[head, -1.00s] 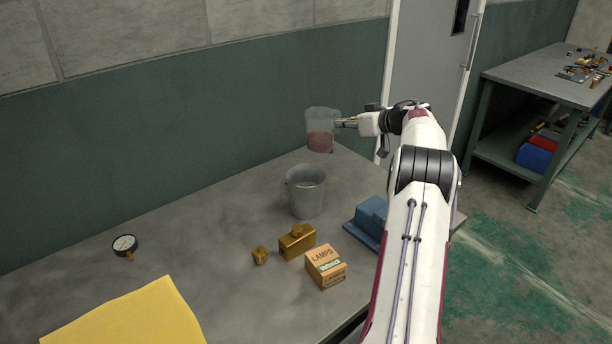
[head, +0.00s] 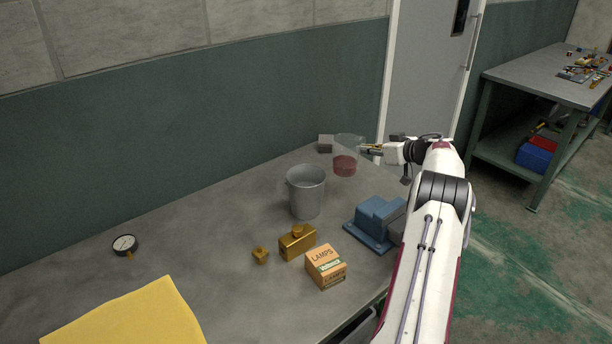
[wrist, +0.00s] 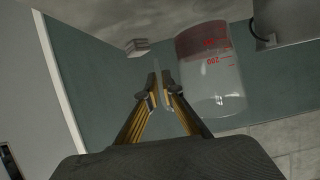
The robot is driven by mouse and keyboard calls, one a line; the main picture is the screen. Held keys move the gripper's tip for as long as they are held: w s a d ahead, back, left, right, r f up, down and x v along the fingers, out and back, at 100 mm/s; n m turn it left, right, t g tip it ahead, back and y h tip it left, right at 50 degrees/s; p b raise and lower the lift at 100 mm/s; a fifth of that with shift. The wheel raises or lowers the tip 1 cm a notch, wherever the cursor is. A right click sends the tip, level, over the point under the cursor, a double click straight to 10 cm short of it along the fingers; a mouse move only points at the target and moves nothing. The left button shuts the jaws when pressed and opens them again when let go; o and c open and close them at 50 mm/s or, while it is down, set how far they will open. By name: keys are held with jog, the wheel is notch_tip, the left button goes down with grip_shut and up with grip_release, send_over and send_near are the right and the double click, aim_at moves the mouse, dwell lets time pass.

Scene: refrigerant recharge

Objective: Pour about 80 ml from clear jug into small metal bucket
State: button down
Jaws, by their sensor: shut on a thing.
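The clear jug (head: 346,148) is upright with red liquid in its lower part, to the right of and behind the small metal bucket (head: 306,194). In the wrist view the jug (wrist: 210,78) shows red volume marks on its side. My gripper (head: 366,149) is at the jug's right side. Its fingers (wrist: 165,97) are shut on the jug's thin handle, seen edge-on in the wrist view. I cannot tell whether the jug's base touches the bench. The bucket stands upright on the bench; its inner bottom is hidden.
A small grey block (head: 325,144) is behind the jug. A blue device (head: 374,222), a lamps box (head: 326,267) and brass fittings (head: 297,243) lie in front of the bucket. A gauge (head: 125,245) and yellow sheet (head: 130,318) are left.

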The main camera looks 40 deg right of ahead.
jog(key=shift+f, duration=2.05)
jog(key=shift+r, duration=0.15)
jog(key=a+r+n+h+p, duration=0.1)
jog(key=a+r+n+h, duration=0.4)
jog(key=r, duration=0.8)
jog(key=shift+w+a+n+t, duration=0.25)
jog(key=shift+a+n, duration=0.75)
jog(key=shift+a, duration=0.5)
jog(key=shift+s+a+r+p, duration=0.1)
jog(key=shift+r+p, duration=0.05)
jog(key=shift+p, duration=0.15)
jog(key=shift+a+r+n+h+p, duration=0.3)
jog(key=shift+a+r+n+p, duration=0.1)
jog(key=shift+p, duration=0.15)
jog(key=shift+a+r+n+t+p, duration=0.25)
jog(key=shift+r+n+p, duration=0.1)
jog(key=shift+n, duration=0.05)
